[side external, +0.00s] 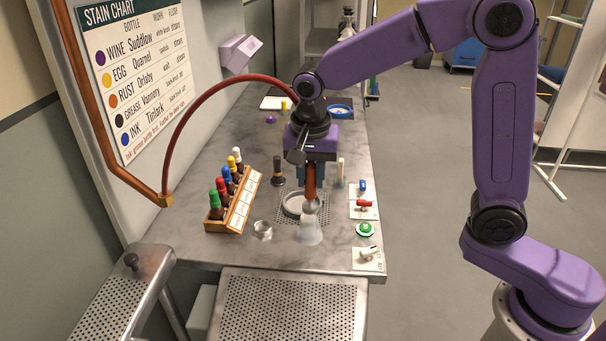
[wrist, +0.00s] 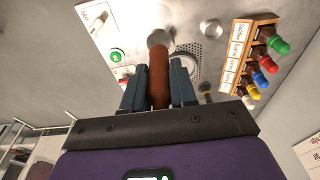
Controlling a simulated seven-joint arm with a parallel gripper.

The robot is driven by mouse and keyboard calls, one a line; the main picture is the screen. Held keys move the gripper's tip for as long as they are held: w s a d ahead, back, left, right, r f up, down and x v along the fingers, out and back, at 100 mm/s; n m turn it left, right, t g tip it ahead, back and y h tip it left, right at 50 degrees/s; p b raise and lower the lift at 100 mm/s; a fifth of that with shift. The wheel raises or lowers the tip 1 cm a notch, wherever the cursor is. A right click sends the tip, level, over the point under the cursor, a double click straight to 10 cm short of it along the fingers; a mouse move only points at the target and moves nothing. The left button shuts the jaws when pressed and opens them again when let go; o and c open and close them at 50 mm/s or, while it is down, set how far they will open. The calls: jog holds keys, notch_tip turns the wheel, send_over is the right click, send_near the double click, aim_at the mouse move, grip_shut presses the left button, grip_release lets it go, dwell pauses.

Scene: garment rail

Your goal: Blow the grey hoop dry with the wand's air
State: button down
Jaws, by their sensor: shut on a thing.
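The wand (side external: 311,183) has a red-brown handle, a round metal nozzle and a red hose (side external: 213,91) arching from the wall. My gripper (side external: 309,178) is shut on the wand's handle, nozzle down above the bench. A pale, see-through cone (side external: 309,234) spreads below the nozzle to the bench, on the near side of the hoop. The grey hoop (side external: 289,205) lies on a perforated plate (side external: 281,219), partly behind the wand.
A wooden rack (side external: 242,205) of several coloured-cap bottles stands left of the plate. A small metal cup (side external: 263,231) is nearer. A dark-topped bottle (side external: 278,172) stands behind. A blue lever (side external: 362,186), red lever (side external: 364,204), green button (side external: 365,229) and pale lever (side external: 368,254) line the right edge.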

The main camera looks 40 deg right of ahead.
jog(key=shift+w, duration=0.1)
jog(key=w+d+f+t, duration=0.2)
jog(key=w+d, duration=0.8)
jog(key=w, duration=0.1)
notch_tip(320, 180, down, 6)
jog(key=shift+w+d+y, duration=0.15)
jog(key=shift+w+y, duration=0.15)
dwell(2.0)
